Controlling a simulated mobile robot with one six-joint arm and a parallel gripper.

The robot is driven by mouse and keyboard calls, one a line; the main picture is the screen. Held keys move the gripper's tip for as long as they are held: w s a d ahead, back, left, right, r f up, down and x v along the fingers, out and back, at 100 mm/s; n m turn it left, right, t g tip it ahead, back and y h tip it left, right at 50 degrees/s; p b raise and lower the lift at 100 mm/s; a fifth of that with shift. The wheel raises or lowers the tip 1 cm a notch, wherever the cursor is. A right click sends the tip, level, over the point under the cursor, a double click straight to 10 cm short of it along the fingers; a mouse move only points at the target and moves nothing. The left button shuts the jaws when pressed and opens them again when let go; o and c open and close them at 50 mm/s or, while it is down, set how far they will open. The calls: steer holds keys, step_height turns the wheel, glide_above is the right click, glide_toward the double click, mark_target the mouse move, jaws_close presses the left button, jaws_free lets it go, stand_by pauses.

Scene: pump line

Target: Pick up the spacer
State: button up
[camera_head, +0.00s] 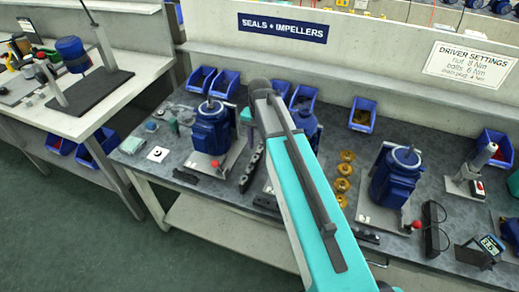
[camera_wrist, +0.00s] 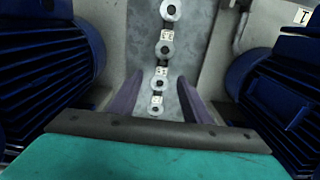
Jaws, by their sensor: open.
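In the wrist view a row of several small grey ring-shaped parts with white labels runs up the middle of a grey surface. I take the spacer (camera_wrist: 156,104) to be among these rings, but cannot tell which one it is. My gripper (camera_wrist: 160,82) is open, one dark finger on each side of the row's near end. Nothing is held between the fingers; the nearest rings show in the gap, and I cannot tell how far below they are.
Dark blue ribbed motors flank my gripper at left (camera_wrist: 50,75) and right (camera_wrist: 275,85). In the head view, a blue motor (camera_head: 210,130) stands left of my arm and another (camera_head: 394,178) right. Gold rings (camera_head: 343,185) lie between. Blue bins (camera_head: 362,114) line the back.

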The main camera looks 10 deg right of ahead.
mark_target(259, 150)
steer(key=c, duration=1.1)
steer(key=shift+r, duration=0.2)
steer(key=shift+w+r+b, duration=0.1)
steer(key=shift+r+b, duration=0.4)
steer(key=shift+r, duration=1.15)
steer(key=shift+s+a+r, duration=0.15)
steer(key=shift+s, duration=0.2)
steer(key=s+a, duration=0.3)
steer(key=s, duration=0.1)
steer(key=s+a+r+b, duration=0.1)
steer(key=s+a, duration=0.1)
steer(key=s, duration=0.2)
steer(key=s+a+b, duration=0.1)
steer(key=s+a, duration=0.2)
steer(key=s, duration=0.1)
steer(key=shift+s+a+r, duration=0.25)
steer(key=shift+s+a, duration=0.05)
steer(key=shift+s, duration=0.05)
steer(key=shift+w, duration=0.1)
